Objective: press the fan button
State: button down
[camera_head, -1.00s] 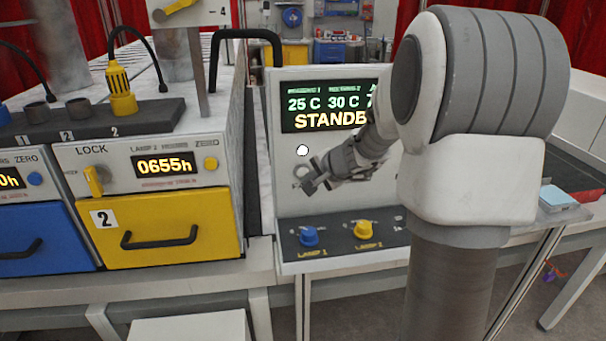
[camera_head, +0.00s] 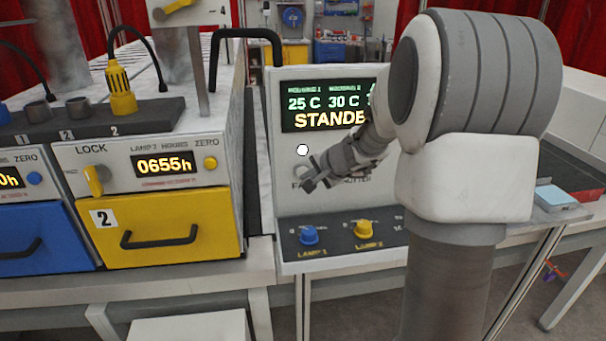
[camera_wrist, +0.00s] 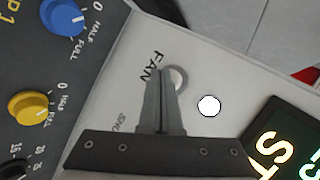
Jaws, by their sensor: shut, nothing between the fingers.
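The control panel (camera_head: 285,215) stands upright at the centre of the head view. A round grey button (camera_wrist: 179,79) sits beside the printed word FAN in the wrist view, partly covered by my fingers. It is also in the head view (camera_head: 299,173), just above that word. A plain white disc (camera_head: 302,150) is above it, and also shows in the wrist view (camera_wrist: 208,106). My gripper (camera_wrist: 158,72) is shut and empty, its tips over the panel near the FAN label. In the head view my gripper (camera_head: 308,185) is close to the panel; I cannot tell whether it touches.
A lit display (camera_head: 325,105) is above the button. The blue knob (camera_head: 309,235) and yellow knob (camera_head: 363,229) stick out below. A black handle (camera_head: 245,42) and the yellow drawer unit (camera_head: 170,230) stand to the left.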

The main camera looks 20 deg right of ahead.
jog(key=shift+w+d, duration=0.15)
jog(key=shift+w, duration=0.4)
dwell(0.6)
jog(key=shift+s, duration=0.1)
jog(key=shift+s+b, duration=0.6)
jog(key=shift+s, duration=0.15)
jog(key=s+b, duration=0.1)
jog(key=s, duration=0.1)
jog(key=s+a+b, duration=0.1)
jog(key=s, duration=0.2)
jog(key=shift+a, duration=0.15)
jog(key=shift+a, duration=0.1)
dwell(0.8)
